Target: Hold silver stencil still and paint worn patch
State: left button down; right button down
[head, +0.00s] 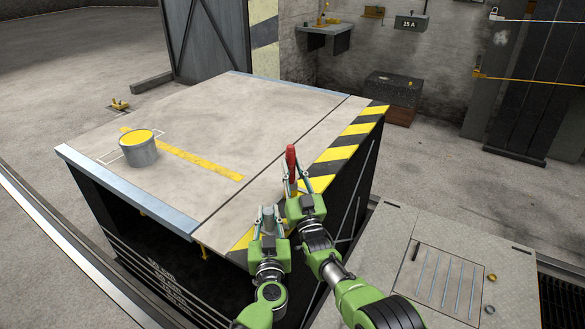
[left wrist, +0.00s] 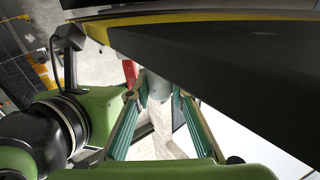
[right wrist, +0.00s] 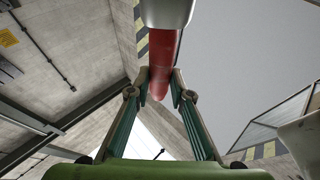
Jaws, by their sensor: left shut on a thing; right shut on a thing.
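My right gripper (head: 299,183) is shut on a brush with a red handle (head: 291,155), held upright over the striped edge of the block. The red handle (right wrist: 164,62) also shows in the right wrist view; the bristles are not clear. My left gripper (head: 268,212) is lower and nearer, shut on a small grey piece (head: 268,220), apparently the silver stencil's grip. It shows pale grey between the fingers in the left wrist view (left wrist: 157,87). The stencil's plate and the worn patch are mostly hidden by my grippers. A grey pot of yellow paint (head: 140,153) stands on the block's left.
The block's top (head: 240,110) is broad and mostly clear, with a painted yellow line (head: 195,160). Yellow and black stripes (head: 350,140) run along its right edge, beside a drop. A grated floor plate (head: 440,275) lies at right.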

jog(key=shift+s+a+f, duration=0.15)
jog(key=shift+s+a, duration=0.15)
jog(key=shift+s, duration=0.15)
jog(key=shift+s+a, duration=0.55)
jog(key=shift+s, duration=0.35)
jog(key=shift+a, duration=0.1)
